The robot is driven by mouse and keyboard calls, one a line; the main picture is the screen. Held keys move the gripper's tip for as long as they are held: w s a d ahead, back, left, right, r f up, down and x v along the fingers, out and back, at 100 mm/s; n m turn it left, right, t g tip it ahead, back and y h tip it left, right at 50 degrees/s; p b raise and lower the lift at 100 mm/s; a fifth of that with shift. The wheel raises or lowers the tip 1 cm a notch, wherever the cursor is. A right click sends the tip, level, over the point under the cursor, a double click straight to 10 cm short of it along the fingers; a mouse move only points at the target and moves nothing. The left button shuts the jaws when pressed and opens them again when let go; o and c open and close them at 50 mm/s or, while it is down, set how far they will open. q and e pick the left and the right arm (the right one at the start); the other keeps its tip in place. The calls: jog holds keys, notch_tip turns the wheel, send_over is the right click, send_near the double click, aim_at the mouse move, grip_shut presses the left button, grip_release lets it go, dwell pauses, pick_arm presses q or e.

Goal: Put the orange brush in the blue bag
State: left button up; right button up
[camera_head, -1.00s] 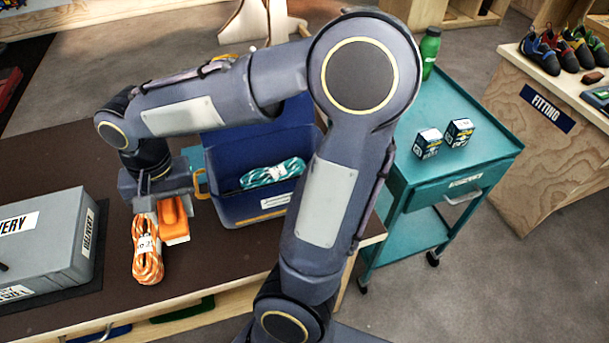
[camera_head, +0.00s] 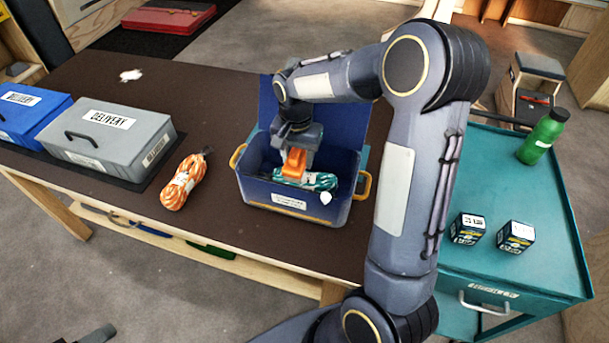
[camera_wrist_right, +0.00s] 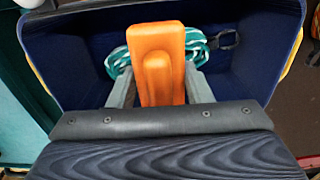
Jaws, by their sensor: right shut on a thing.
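The blue bag (camera_head: 257,188) stands open on the brown table, with orange-yellow handles at its sides. A teal and white rope bundle (camera_head: 318,181) lies inside it. My right gripper (camera_head: 296,160) points down into the bag's opening. It is shut on the orange brush (camera_head: 293,165). In the right wrist view the brush (camera_wrist_right: 157,62) sits between the two fingers, in front of the teal rope (camera_wrist_right: 196,46), with the bag's dark blue inner wall (camera_wrist_right: 80,62) around it. Whether the brush touches the rope or the bag floor is unclear. My left gripper is not in view.
An orange and white rope bundle (camera_head: 185,181) lies on the table (camera_head: 225,80) left of the bag. Grey (camera_head: 110,140) and blue (camera_head: 28,113) delivery cases stand further left. A teal cart (camera_head: 540,210) at the right holds a green bottle (camera_head: 543,137) and two small boxes.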

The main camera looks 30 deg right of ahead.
notch_tip(320, 180, down, 5)
jog(key=shift+f, duration=0.3)
jog(key=shift+f, duration=0.35)
jog(key=o, duration=1)
jog(key=shift+r, duration=0.1)
